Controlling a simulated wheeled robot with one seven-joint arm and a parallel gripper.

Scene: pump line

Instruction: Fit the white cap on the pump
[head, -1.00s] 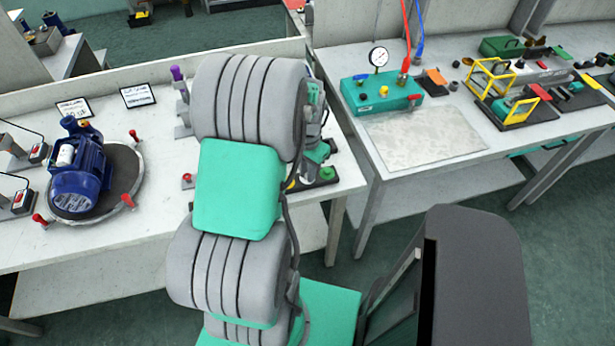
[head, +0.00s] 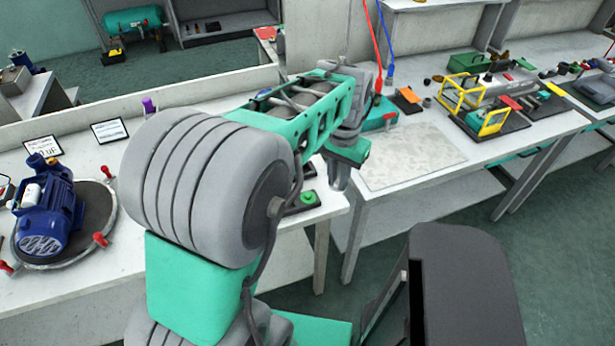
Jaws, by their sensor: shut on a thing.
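The blue pump (head: 48,215) sits on a round dark turntable (head: 92,215) at the left of the near bench. A small white cylinder (head: 31,193) shows on the pump's left side; I cannot tell whether it is a cap. No loose white cap can be made out. My arm reaches across the middle, well to the right of the pump. Its wrist end is above the gap between the two benches. My gripper's fingers and anything in them are hidden behind my arm.
Red-handled clamps (head: 101,239) stand around the turntable. Label cards (head: 110,130) and a purple-topped item (head: 149,106) stand at the back. A green button box (head: 307,198) lies near the bench's right end. The right bench has a bare pale mat (head: 415,155) and yellow-framed fixtures (head: 490,118).

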